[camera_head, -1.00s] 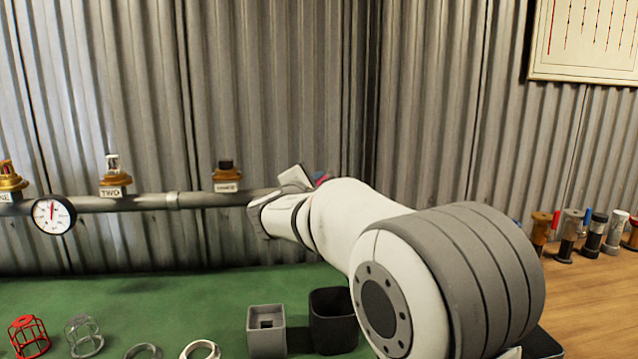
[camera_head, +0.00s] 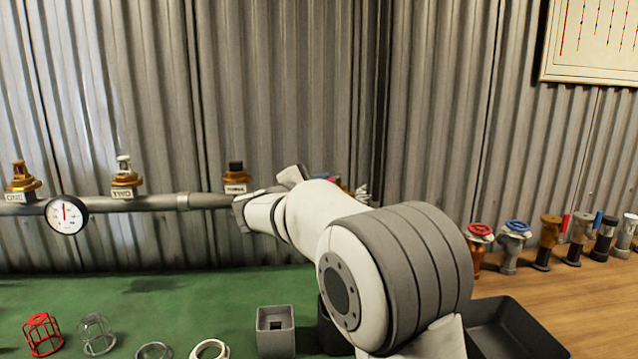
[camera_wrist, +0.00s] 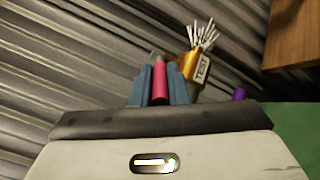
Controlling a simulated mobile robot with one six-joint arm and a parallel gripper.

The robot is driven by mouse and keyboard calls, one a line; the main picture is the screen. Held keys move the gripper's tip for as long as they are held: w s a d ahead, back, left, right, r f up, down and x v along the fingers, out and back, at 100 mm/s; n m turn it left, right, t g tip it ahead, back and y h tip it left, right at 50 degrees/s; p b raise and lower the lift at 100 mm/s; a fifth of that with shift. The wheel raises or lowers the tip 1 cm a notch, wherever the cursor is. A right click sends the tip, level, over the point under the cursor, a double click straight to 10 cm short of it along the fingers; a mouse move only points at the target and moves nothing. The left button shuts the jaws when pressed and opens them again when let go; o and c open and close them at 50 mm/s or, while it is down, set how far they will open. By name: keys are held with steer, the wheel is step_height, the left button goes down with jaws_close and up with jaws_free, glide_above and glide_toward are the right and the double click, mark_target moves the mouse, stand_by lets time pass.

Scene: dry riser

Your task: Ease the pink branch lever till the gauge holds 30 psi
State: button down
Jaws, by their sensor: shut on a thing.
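The pink lever (camera_wrist: 160,82) stands between the two blue fingers of my gripper (camera_wrist: 159,73) in the wrist view, and the gripper is shut on it. Beside it on the right is a brass fitting labelled TEST (camera_wrist: 201,68), with a bunch of pale strips on top. The round white gauge (camera_head: 67,215) hangs on the grey pipe at the left in the head view. Its red needle points about straight up; the numbers are too small to read. In the head view my arm hides the gripper and lever almost wholly.
Brass outlets ONE (camera_head: 22,177), TWO (camera_head: 125,178) and a third (camera_head: 236,177) stand on the pipe (camera_head: 150,202). Cages, rings and a square grey holder (camera_head: 276,330) are on the green bench. Several valves, one red-topped (camera_head: 479,245), stand at right near a black tray (camera_head: 515,335).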

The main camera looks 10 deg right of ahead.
steer(key=c, duration=1.4)
jaws_free()
steer(key=shift+c, duration=0.2)
steer(key=shift+a, duration=0.1)
steer(key=v, duration=0.7)
steer(key=shift+s+a, duration=0.25)
steer(key=shift+s, duration=0.05)
